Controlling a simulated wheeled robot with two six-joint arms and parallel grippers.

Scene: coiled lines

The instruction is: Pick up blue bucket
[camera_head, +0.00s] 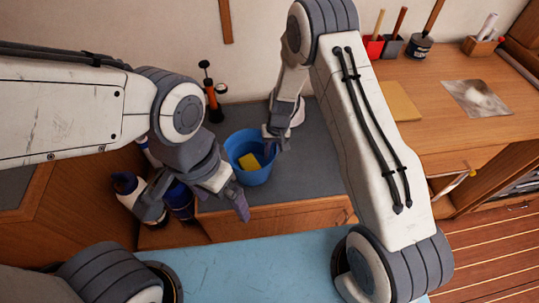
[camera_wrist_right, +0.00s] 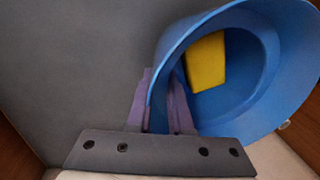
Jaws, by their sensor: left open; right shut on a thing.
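The blue bucket (camera_head: 239,147) stands on the grey counter top, with a yellow block (camera_head: 250,161) inside it. My right gripper (camera_head: 275,141) is at the bucket's right rim. In the right wrist view, its purple fingers (camera_wrist_right: 162,108) are on both sides of the wall of the blue bucket (camera_wrist_right: 250,110), shut on the rim. The yellow block (camera_wrist_right: 206,62) shows inside there too. My left gripper (camera_head: 205,199) is open and empty, in front of and to the left of the bucket, apart from it.
The grey counter top (camera_head: 316,160) has free room right of the bucket. An orange and black pump-like item (camera_head: 213,100) stands behind it. Dark bottles (camera_head: 179,200) stand at the left, close to my left gripper. A wooden desk (camera_head: 440,125) with red and grey cups is at the right.

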